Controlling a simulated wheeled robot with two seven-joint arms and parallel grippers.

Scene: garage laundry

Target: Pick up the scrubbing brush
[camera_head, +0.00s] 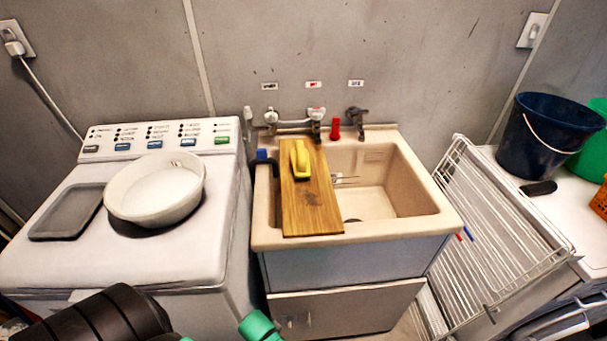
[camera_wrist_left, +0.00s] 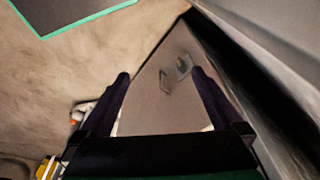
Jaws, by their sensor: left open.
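The scrubbing brush (camera_head: 300,159) is yellow and lies on a wooden board (camera_head: 313,208) that spans the left part of the sink. Its bristles cannot be made out. My left gripper (camera_wrist_left: 159,77) shows in the left wrist view with its two dark fingers apart and nothing between them. The brush is not visible in that view. In the head view, a dark part of my arm comes in at the bottom left, but no fingers show there. My right gripper is not visible.
The beige sink (camera_head: 414,222) has taps behind it and a red bottle (camera_head: 335,129) on its back ledge. A washer (camera_head: 130,258) with a white basin (camera_head: 156,207) and grey tray (camera_head: 66,212) stands left. A white drying rack (camera_head: 500,235) and blue bucket (camera_head: 548,152) are right.

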